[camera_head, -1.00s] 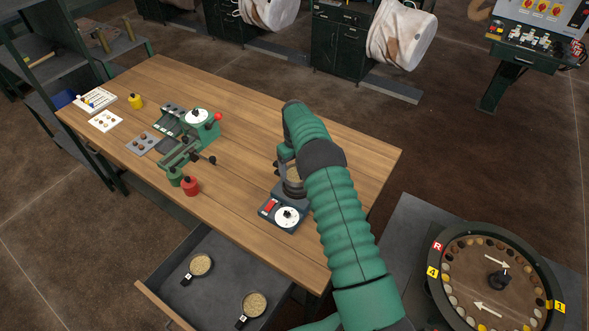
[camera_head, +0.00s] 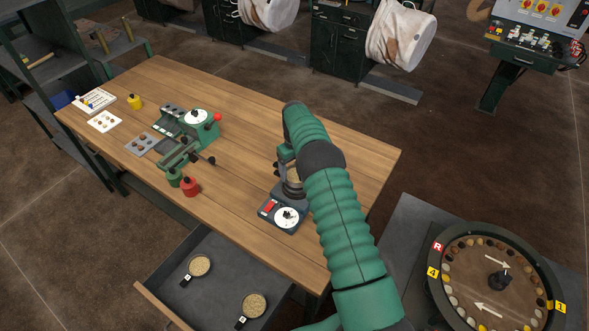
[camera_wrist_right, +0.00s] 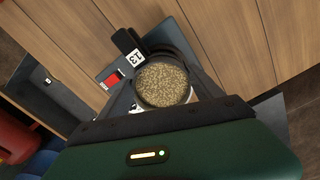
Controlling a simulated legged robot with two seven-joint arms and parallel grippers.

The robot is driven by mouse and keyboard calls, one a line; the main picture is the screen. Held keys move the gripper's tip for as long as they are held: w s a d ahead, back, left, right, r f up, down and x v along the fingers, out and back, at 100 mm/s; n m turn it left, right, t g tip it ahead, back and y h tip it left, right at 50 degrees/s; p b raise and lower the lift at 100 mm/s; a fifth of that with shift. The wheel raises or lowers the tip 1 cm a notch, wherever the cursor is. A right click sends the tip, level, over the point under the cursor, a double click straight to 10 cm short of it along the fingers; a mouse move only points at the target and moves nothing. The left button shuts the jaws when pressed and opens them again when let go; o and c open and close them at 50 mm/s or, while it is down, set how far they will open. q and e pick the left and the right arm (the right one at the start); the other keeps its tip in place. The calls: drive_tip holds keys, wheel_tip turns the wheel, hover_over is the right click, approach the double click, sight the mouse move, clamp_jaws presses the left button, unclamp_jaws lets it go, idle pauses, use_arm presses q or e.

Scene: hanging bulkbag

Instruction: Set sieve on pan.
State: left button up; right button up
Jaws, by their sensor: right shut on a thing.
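The sieve (camera_wrist_right: 163,84) is a round, dark-rimmed dish with a tan grainy face and a black tab with a white label. My right gripper (camera_wrist_right: 165,100) is shut on it, with dark fingers on both sides. In the head view my right gripper (camera_head: 284,163) is at the far end of the green arm, over the shaker base, and partly hidden by the arm. The dark round pan (camera_head: 293,190) sits on the base under the sieve; I cannot tell whether they touch. My left gripper is not in view.
The shaker base (camera_head: 284,217) has a red switch and white dial. An open drawer (camera_head: 225,262) holds two labelled grainy dishes. A round sample wheel (camera_head: 496,280) stands at right.

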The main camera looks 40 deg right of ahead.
sight(295, 176)
drive_tip(key=shift+f+b, duration=0.5)
drive_tip(key=shift+f, duration=0.4)
drive_tip(key=o, duration=1.2)
wheel_tip(295, 176, up, 11)
drive_tip(key=p, duration=0.7)
